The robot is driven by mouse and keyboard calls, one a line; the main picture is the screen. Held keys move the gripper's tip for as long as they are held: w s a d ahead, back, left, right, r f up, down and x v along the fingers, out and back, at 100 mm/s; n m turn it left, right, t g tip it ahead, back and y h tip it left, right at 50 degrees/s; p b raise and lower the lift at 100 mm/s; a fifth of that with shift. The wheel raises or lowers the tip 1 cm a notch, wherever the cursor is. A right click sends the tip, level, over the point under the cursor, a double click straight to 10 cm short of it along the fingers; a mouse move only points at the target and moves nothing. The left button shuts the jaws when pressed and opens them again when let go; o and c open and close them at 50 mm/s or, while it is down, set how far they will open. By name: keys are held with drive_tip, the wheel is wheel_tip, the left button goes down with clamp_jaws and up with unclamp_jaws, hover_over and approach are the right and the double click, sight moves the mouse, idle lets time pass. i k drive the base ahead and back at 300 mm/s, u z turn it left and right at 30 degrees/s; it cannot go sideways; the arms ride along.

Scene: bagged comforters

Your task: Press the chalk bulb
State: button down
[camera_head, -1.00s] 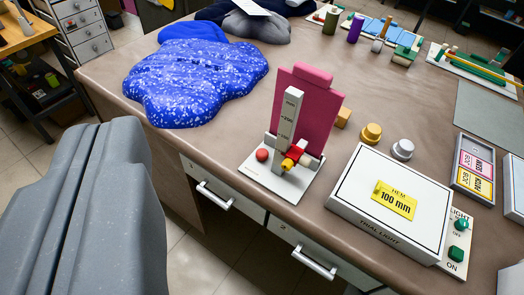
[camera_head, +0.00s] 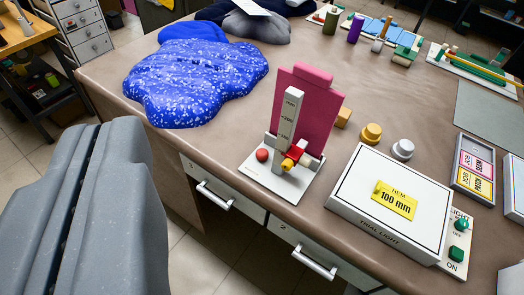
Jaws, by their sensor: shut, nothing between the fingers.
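A small red ball (camera_head: 262,155), which looks like the chalk bulb, sits on the white base plate of a hem marker (camera_head: 255,175) near the table's front edge. The marker has an upright grey scale (camera_head: 287,120) and a small red and yellow slider (camera_head: 292,157). A pink board (camera_head: 310,105) stands behind the scale. My gripper (camera_head: 108,128) fills the lower left. It is shut and empty, in front of the table, left of the red ball and apart from it in the picture.
A white trial light box (camera_head: 390,200) with a yellow "HEM 100 mm" label and green switches stands right of the marker. A blue speckled bag (camera_head: 195,80) lies behind left. Yellow (camera_head: 371,134) and grey (camera_head: 403,149) knobs stand nearby. Drawer handles (camera_head: 214,196) protrude below the table edge.

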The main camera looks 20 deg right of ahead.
sight(262, 154)
drive_tip(key=z, duration=0.95)
drive_tip(key=k, duration=0.7)
drive_tip(key=u, duration=0.45)
drive_tip(key=i, duration=1)
drive_tip(key=z, duration=0.05)
